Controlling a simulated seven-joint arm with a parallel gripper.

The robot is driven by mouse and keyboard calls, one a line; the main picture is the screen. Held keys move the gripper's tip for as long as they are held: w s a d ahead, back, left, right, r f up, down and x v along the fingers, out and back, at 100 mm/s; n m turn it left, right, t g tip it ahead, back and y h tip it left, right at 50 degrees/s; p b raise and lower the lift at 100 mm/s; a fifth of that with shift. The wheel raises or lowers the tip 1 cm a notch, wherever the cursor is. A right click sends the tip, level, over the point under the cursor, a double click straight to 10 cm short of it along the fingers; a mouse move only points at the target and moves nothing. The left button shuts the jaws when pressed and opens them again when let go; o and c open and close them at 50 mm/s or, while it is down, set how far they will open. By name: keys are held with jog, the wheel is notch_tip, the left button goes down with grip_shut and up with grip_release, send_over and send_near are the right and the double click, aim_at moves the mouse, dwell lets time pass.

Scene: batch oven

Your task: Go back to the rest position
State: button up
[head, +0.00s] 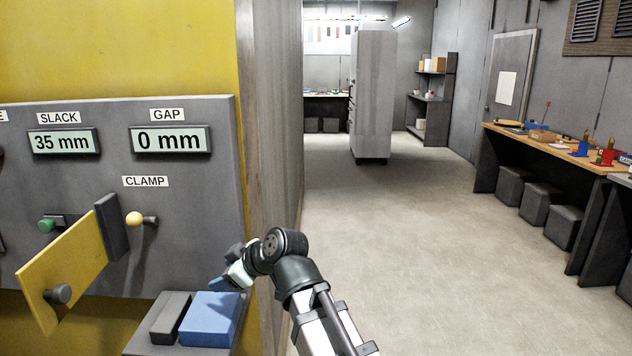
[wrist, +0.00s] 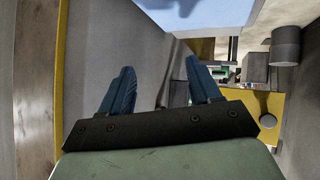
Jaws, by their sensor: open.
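My gripper (head: 220,284) is at the front right of the grey panel, just above and beside the blue block (head: 210,318). In the wrist view my gripper (wrist: 160,88) has its two blue fingers spread apart with nothing between them. The blue block, seemingly, also shows at the top of the wrist view (wrist: 190,10), beyond the fingers. Part of the gripper is hidden behind my own wrist in the head view.
The grey panel (head: 100,190) reads SLACK 35 mm and GAP 0 mm. A yellow plate (head: 65,280) juts from it, near a yellow knob (head: 134,219). A dark block (head: 170,318) lies beside the blue one. Open floor (head: 420,240) is on the right, before a workbench (head: 545,148).

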jog(key=w+d+f+m+h, duration=0.1)
jog(key=d+f+m+h, duration=0.1)
jog(key=d+f, duration=0.5)
jog(key=w+d+f+m+g+h, duration=0.1)
jog(key=w+d+f, duration=0.15)
jog(key=f, duration=0.85)
jog(key=d+f+m+h, duration=0.2)
jog(key=d+f, duration=0.3)
jog(key=f, duration=0.3)
jog(key=s+d+f+m+g+h, duration=0.15)
jog(key=s+d+f, duration=0.25)
jog(key=f, duration=0.4)
jog(key=s+d+f+m+g, duration=0.1)
jog(key=s+d+f+m, duration=0.2)
jog(key=f, duration=0.4)
jog(key=s+d+f+g+h, duration=0.1)
jog(key=s+d+f+g, duration=0.1)
jog(key=s+d+f, duration=0.45)
jog(key=s+d+f+m+g+h, duration=0.1)
jog(key=s+d+f+m+g, duration=0.2)
jog(key=s+f, duration=0.6)
jog(key=s+d+f+m+g+h, duration=0.1)
jog(key=s+d+f+m+g, duration=0.2)
jog(key=s, duration=1.4)
jog(key=d+f, duration=0.3)
jog(key=f, duration=0.3)
jog(key=shift+f, duration=0.2)
